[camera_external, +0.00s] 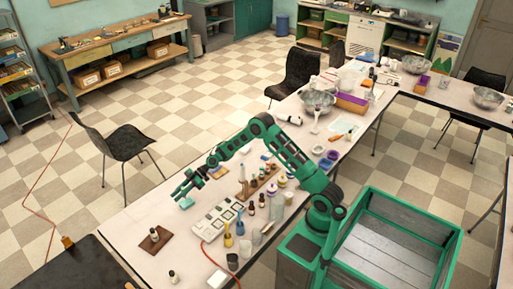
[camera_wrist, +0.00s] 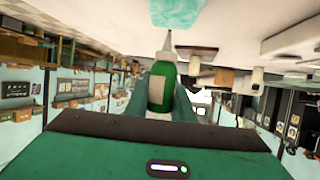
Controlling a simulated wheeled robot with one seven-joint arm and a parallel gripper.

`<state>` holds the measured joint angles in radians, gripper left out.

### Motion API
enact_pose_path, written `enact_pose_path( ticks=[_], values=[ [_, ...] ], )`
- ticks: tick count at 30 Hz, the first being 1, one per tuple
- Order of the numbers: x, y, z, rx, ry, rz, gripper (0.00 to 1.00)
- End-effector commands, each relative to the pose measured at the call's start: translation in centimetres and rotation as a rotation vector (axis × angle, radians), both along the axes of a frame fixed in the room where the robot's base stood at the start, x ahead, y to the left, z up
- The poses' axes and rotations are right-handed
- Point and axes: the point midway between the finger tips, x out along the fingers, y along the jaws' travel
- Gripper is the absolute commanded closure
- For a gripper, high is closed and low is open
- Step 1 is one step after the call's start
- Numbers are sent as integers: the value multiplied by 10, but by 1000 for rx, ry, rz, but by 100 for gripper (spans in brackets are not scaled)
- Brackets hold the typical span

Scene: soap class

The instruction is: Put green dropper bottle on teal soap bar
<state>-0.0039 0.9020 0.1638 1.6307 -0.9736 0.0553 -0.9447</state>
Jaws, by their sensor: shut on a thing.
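The green dropper bottle (camera_wrist: 158,92) has a pale label and a thin tip and sits between the two fingers of my gripper (camera_wrist: 160,103) in the wrist view. My gripper is shut on it. In the external view my gripper (camera_external: 179,191) hangs over the table, close to the teal soap bar (camera_external: 186,203). The held bottle is too small to make out clearly there.
A white panel with square wells (camera_external: 218,216) lies right of the soap. A wooden rack (camera_external: 258,182) and several small bottles stand further right. The table's left edge is near my gripper.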

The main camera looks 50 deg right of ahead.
Motion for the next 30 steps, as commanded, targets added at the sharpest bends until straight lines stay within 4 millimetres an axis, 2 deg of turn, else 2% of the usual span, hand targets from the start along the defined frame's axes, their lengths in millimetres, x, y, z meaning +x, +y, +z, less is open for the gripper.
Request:
enact_pose_path(
  ticks=[1, 4, 14, 15, 17, 27, 30],
  values=[
    [-1, 1, -9, 0, 3, 1, 100],
    [-1, 1, -17, 0, 2, 1, 100],
    [0, 0, -20, 0, 0, 1, 100],
    [0, 0, -20, 0, 0, 1, 71],
    [0, 0, -19, 0, 0, 1, 60],
    [0, 0, -17, 0, -1, 0, 60],
    [-1, -8, -14, -1, -1, -2, 60]
  ],
)
